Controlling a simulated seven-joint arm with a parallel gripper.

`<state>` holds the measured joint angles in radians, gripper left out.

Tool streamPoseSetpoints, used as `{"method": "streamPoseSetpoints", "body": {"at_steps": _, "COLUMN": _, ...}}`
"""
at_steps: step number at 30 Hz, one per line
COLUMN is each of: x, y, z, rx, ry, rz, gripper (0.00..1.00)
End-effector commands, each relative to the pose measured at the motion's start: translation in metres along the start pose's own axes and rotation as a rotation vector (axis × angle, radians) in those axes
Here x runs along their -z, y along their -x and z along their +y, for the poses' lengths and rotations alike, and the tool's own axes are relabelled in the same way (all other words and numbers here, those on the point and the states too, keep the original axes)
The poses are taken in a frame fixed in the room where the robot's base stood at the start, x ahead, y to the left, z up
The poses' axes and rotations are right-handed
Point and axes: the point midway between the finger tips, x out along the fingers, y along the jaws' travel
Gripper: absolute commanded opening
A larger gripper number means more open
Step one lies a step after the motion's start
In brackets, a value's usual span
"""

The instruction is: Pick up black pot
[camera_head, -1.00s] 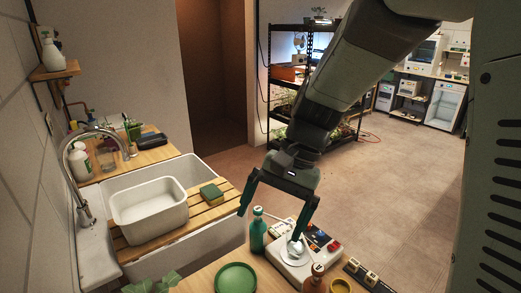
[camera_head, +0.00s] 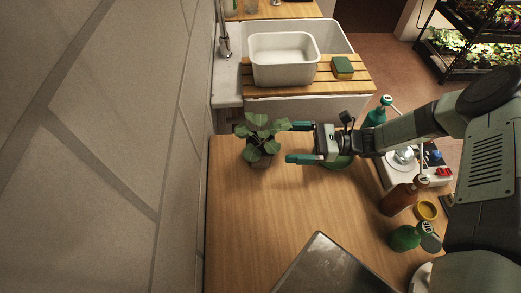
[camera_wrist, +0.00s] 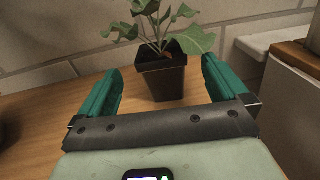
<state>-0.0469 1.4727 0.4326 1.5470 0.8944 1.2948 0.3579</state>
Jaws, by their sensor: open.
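The black pot (camera_wrist: 163,78) holds a green leafy plant (camera_wrist: 160,22) and stands upright on the wooden counter. In the head view the plant (camera_head: 262,133) covers most of the pot (camera_head: 263,158), near the counter's back left corner. My gripper (camera_head: 289,143) is open, its two green fingers pointing left toward the pot. In the wrist view the pot stands beyond and between the open fingers (camera_wrist: 161,80), a little ahead of the tips, apart from them. Nothing is held.
Brown (camera_head: 398,198) and green (camera_head: 404,238) bottles, a yellow dish (camera_head: 426,209) and a white device (camera_head: 388,176) stand at right. A metal tray (camera_head: 330,268) lies in front. The counter's middle is clear.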

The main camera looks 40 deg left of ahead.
Motion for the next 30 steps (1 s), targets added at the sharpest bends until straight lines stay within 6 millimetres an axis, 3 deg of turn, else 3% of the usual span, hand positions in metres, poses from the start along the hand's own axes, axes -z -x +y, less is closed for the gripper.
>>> {"method": "streamPoseSetpoints", "body": {"at_steps": 25, "x": 0.007, "y": -0.102, "z": 0.001, "rx": 0.0, "ry": -0.004, "rz": -0.006, "gripper": 1.0}}
{"method": "streamPoseSetpoints", "body": {"at_steps": 30, "x": 0.008, "y": -0.109, "z": 0.0, "rx": 0.003, "ry": -0.004, "rz": -0.004, "gripper": 1.0}}
